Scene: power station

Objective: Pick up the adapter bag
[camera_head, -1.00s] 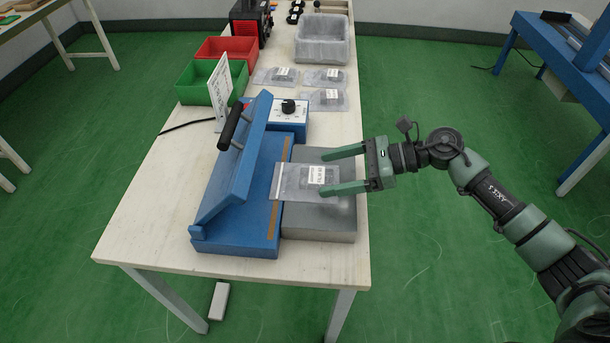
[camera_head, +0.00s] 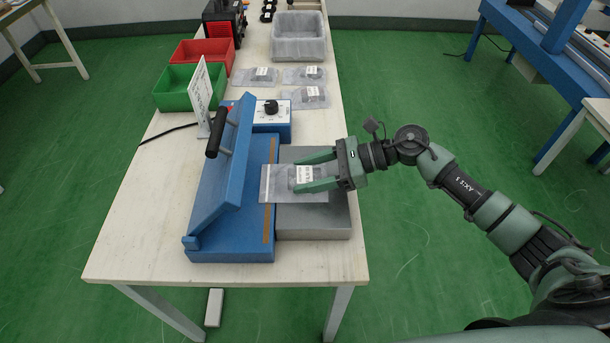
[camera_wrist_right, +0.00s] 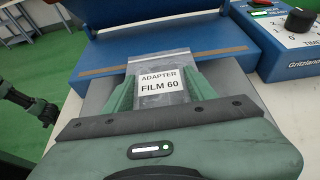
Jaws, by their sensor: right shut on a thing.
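The adapter bag (camera_head: 280,184) is a clear flat pouch with a white label. In the right wrist view, the bag (camera_wrist_right: 165,115) reads "ADAPTER FILM 60". It lies level over the grey metal block (camera_head: 318,222), its left end over the edge of the blue sealer (camera_head: 225,200). I cannot tell whether it touches the block. My right gripper (camera_head: 299,174) reaches in from the right and is shut on the bag, its green fingers on both sides of the label. A dark arm part, apparently my left one, shows at the left edge of the right wrist view; its jaws are unclear.
The sealer's lid (camera_head: 226,160) is raised. Behind it are a dial box (camera_head: 270,120), a white sign (camera_head: 199,97), green (camera_head: 178,92) and red (camera_head: 203,55) bins, other bags (camera_head: 304,76) and a grey bin (camera_head: 299,42). The table's front strip (camera_head: 180,272) is clear.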

